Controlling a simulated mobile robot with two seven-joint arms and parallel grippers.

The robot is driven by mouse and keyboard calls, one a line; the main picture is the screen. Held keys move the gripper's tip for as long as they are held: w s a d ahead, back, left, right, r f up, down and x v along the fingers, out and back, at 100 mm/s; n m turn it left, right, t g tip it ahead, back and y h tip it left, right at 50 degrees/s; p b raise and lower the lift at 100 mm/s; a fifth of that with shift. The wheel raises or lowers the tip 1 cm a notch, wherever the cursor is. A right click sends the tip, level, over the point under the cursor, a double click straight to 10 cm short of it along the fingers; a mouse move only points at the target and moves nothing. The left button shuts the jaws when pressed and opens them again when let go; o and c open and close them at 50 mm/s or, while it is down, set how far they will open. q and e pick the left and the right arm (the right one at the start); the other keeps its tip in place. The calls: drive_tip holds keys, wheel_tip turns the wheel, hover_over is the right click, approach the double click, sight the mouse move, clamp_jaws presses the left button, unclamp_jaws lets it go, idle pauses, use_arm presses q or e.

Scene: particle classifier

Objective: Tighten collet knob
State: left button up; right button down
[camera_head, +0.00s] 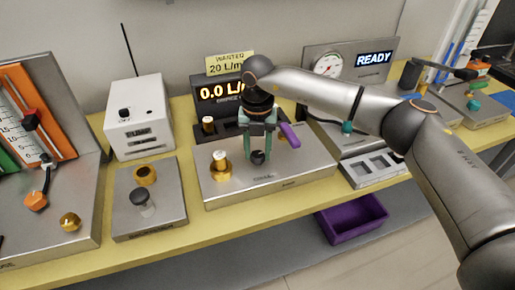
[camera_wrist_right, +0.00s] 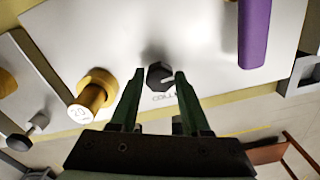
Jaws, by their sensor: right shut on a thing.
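My right gripper (camera_head: 257,157) reaches down from above onto the steel plate (camera_head: 225,190) in the middle of the bench. Its two green fingers stand on either side of a small black faceted knob (camera_head: 258,158), which I take to be the collet knob. In the right wrist view the black knob (camera_wrist_right: 159,76) sits between the fingertips of the gripper (camera_wrist_right: 160,73). The fingers are closed on it, though contact is hard to see. Lettering on the plate beside the knob is partly hidden. My left gripper is not in view.
A brass post with a white top (camera_head: 221,163) stands left of the gripper. A purple handle (camera_head: 289,135) rises close on its right. Behind is a display reading 0.0 (camera_head: 221,91). A purple bin (camera_head: 351,218) sits below the bench.

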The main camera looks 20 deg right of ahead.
sight(258, 154)
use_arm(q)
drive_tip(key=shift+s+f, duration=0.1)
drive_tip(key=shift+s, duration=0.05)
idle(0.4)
use_arm(e)
drive_tip(key=shift+c, duration=1.8)
unclamp_jaws()
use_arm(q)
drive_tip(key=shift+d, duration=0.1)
use_arm(e)
drive_tip(key=shift+r, duration=0.1)
wheel_tip(258, 154, up, 12)
drive_tip(key=shift+r, duration=0.15)
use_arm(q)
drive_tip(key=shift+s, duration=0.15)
use_arm(e)
drive_tip(key=shift+s, duration=0.1)
